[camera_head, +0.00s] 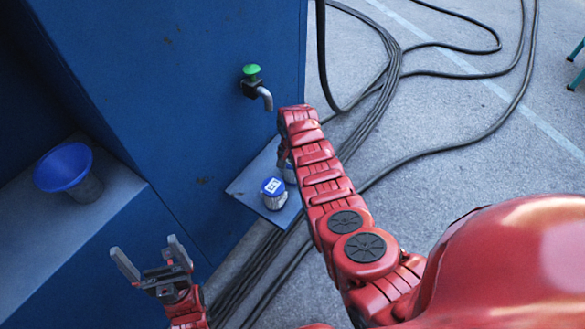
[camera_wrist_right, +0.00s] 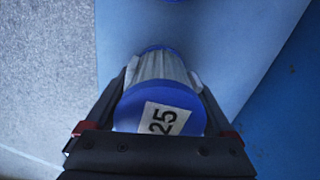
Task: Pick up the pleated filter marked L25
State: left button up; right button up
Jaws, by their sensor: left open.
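A pleated filter with a blue cap (camera_wrist_right: 160,106) stands between the fingers of my right gripper (camera_wrist_right: 163,78) in the right wrist view. Its white label reads "25"; any letter before it is not readable. The fingers lie along both sides of it, but I cannot tell whether they press on it. In the head view this filter (camera_head: 289,172) is mostly hidden by my right arm. A second blue-capped filter (camera_head: 273,194) stands near it on the blue shelf (camera_head: 245,186); its label is too small to read surely. My left gripper (camera_head: 150,262) is open and empty.
A green-topped tap (camera_head: 252,78) sticks out of the blue cabinet (camera_head: 190,90) above the shelf. A blue-rimmed bucket (camera_head: 66,168) stands on a ledge at left. Black cables (camera_head: 390,70) run over the grey floor (camera_head: 440,105).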

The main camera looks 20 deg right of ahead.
jog(key=c, duration=1.3)
jog(key=shift+o, duration=0.2)
jog(key=shift+r, duration=0.15)
